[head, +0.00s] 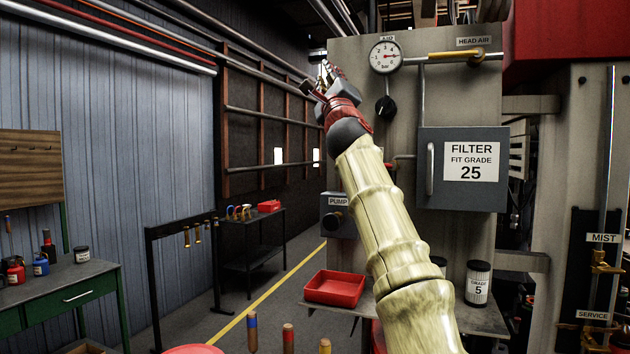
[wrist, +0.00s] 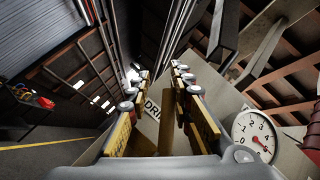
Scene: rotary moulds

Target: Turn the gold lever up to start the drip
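My gripper (head: 325,75) is raised at the upper left edge of the grey machine panel (head: 350,60). In the wrist view, its two fingers (wrist: 160,76) with yellow pads stand apart, open. Between them shows a partly covered white label (wrist: 152,108) with letters starting "DRI". A gold-brown bar (wrist: 168,118) is beside that label, between the fingers; I cannot tell whether it is the drip's gold lever or whether a finger touches it. In the head view my gripper and arm hide this spot. Another gold lever (head: 453,55) lies horizontal under the "HEAD AIR" label.
A round gauge (head: 385,57) is right of my gripper and also shows in the wrist view (wrist: 255,136). A black knob (head: 385,106) is below it. The filter box (head: 463,170) juts out right of my arm. A red tray (head: 335,288) is low down. The aisle left is open.

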